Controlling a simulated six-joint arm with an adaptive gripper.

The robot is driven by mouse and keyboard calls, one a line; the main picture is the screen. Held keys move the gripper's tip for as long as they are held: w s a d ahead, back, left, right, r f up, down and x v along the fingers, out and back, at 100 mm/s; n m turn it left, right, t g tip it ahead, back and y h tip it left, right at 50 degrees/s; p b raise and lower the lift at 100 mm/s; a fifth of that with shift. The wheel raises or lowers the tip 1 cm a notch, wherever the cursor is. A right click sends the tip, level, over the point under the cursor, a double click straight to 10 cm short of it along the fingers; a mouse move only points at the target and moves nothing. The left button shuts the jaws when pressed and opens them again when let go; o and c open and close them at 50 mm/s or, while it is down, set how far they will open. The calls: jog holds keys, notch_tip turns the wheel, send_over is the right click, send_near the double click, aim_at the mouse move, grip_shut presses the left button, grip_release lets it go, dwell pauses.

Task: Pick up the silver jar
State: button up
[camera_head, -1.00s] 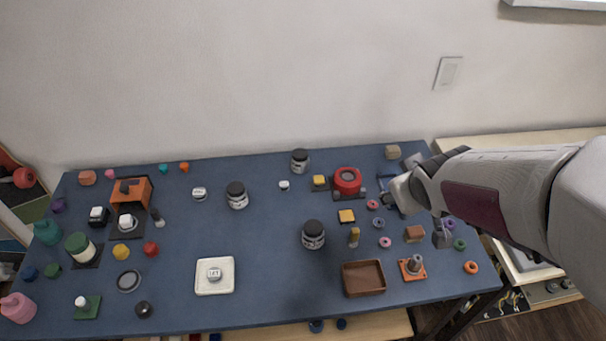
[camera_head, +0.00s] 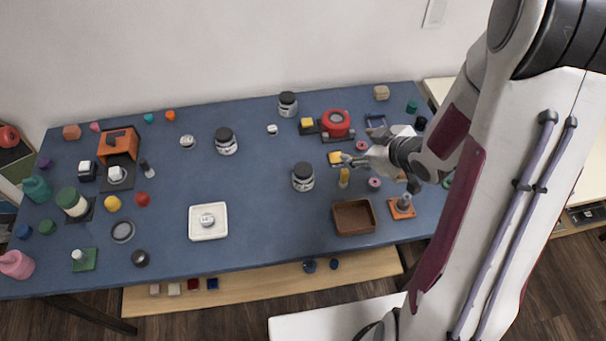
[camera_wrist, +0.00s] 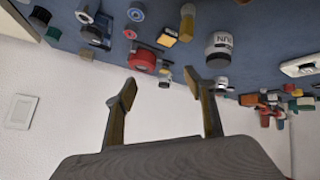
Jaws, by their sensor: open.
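Three silver-bodied jars with dark lids and pale labels stand upright on the blue table: one at the back (camera_head: 288,104), one left of it (camera_head: 226,141) and one nearer the middle (camera_head: 303,178). I cannot tell which one the task means. My gripper (camera_head: 354,158) is right of the middle jar, above the yellow block and apart from every jar. In the wrist view its two fingers (camera_wrist: 160,88) are spread with nothing between them. That view appears upside down; a jar (camera_wrist: 219,48) shows beyond the right finger.
A red round device (camera_head: 336,124), a yellow-topped post (camera_head: 344,178) and a brown tray (camera_head: 354,217) are around my gripper. A white tray (camera_head: 195,233) holds a small silver lidded item (camera_head: 207,220). The table's middle left is mostly clear.

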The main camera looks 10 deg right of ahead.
aim_at(309, 172)
jog(key=a+f+y, duration=0.1)
jog(key=f, duration=0.1)
jog(key=s+a+f+y, duration=0.1)
jog(key=a+f, duration=0.1)
jog(key=shift+a+n+y, duration=0.15)
jog(key=shift+n+y, duration=0.15)
jog(key=shift+n, duration=0.1)
jog(key=a+y, duration=0.1)
jog(key=s+a+f, duration=0.1)
jog(key=s+a+y, duration=0.1)
jog(key=shift+a+f+t+y, duration=0.1)
jog(key=shift+f+t+y, duration=0.2)
jog(key=shift+f, duration=0.1)
jog(key=shift+s+a+t+y, duration=0.3)
jog(key=shift+s+a+y, duration=0.25)
jog(key=shift+a+y, duration=0.15)
jog(key=shift+w, duration=0.1)
jog(key=shift+x, duration=1.25)
jog(key=shift+f+x, duration=0.1)
jog(key=shift+x, duration=1.2)
jog(key=shift+f+x, duration=0.15)
jog(key=shift+x, duration=1.15)
jog(key=c, duration=1.3)
